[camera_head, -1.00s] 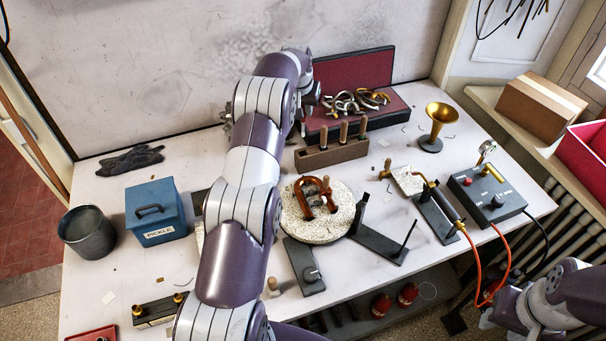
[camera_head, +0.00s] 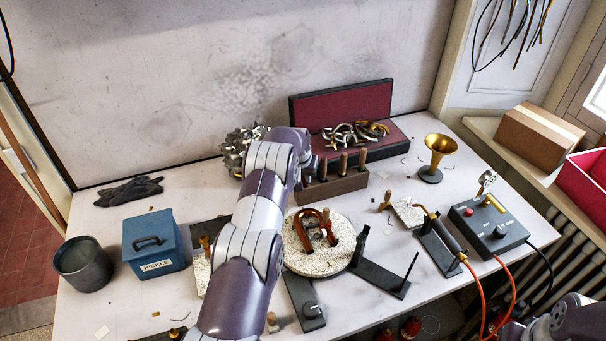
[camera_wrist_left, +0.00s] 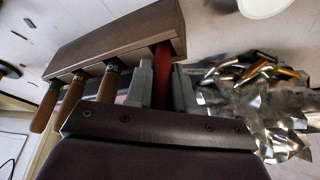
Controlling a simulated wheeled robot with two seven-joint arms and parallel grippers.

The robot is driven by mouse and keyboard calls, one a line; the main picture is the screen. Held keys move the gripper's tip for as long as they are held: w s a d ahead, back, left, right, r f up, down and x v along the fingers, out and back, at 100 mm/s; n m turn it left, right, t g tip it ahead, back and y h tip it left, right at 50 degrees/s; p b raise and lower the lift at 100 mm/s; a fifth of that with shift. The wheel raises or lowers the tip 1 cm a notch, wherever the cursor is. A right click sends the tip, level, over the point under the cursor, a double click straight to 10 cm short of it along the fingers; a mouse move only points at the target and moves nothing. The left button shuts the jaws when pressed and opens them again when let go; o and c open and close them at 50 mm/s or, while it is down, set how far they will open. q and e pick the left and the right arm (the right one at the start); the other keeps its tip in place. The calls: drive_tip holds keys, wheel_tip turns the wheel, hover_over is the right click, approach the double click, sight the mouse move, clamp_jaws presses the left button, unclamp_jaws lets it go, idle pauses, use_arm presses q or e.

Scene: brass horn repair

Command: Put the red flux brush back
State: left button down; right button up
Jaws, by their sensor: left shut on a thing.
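The wooden tool rack (camera_head: 335,189) stands behind the round speckled board, with several wooden-handled tools upright in it. In the left wrist view the rack (camera_wrist_left: 125,32) shows close up, with wooden handles (camera_wrist_left: 78,90) in a row. The red flux brush (camera_wrist_left: 163,82) is at the rack's end beside them. My left gripper (camera_wrist_left: 162,75) is shut on its red handle, with grey fingers on both sides. The handle meets the rack's edge in the picture; how deep it sits is hidden. In the head view my left gripper (camera_head: 305,165) is at the rack's left end, largely hidden by my arm.
A heap of crumpled metal (camera_head: 240,150) lies left of my wrist. A red-lined case (camera_head: 395,140) with brass parts is behind the rack. The speckled board (camera_head: 318,262) with a copper-coloured bent part is in front. A brass bell (camera_head: 440,148) stands at right.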

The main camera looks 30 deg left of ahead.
use_arm(q)
drive_tip(key=c, duration=1)
unclamp_jaws()
drive_tip(key=shift+f, duration=0.1)
drive_tip(key=shift+o, duration=0.2)
